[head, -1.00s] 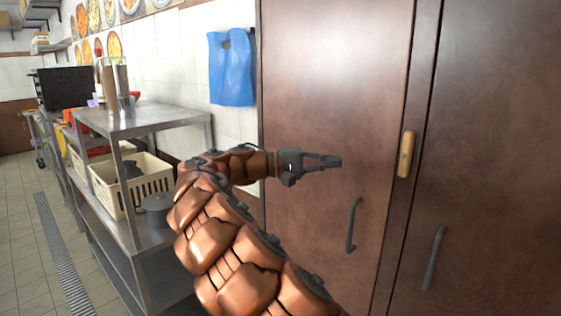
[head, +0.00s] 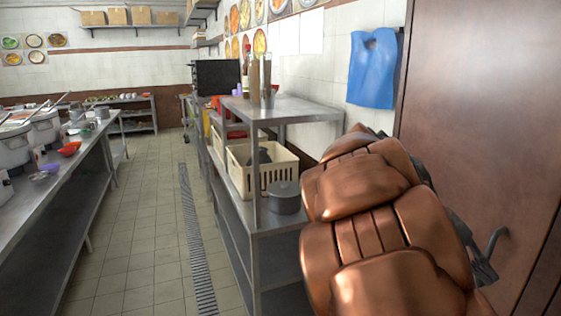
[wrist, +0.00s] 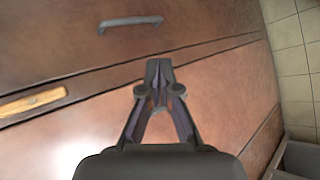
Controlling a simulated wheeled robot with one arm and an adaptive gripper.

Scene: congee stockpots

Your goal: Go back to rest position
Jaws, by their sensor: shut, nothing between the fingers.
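My gripper (wrist: 159,70) is shut and empty in the wrist view, its fingertips together in front of the brown cabinet doors (wrist: 90,60). In the head view my copper-coloured arm is folded at the lower right and hides most of the gripper. Only a dark part of it (head: 484,268) shows beside the brown door (head: 470,120), close to a dark door handle (head: 495,241). I cannot tell from these views whether it touches the door.
A steel shelf unit (head: 290,108) stands left of my arm, with a cream basket (head: 280,172) and a grey pot (head: 285,197). A blue bag (head: 372,75) hangs on the wall. A tiled aisle (head: 140,230) lies clear, with a counter (head: 45,190) at the left.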

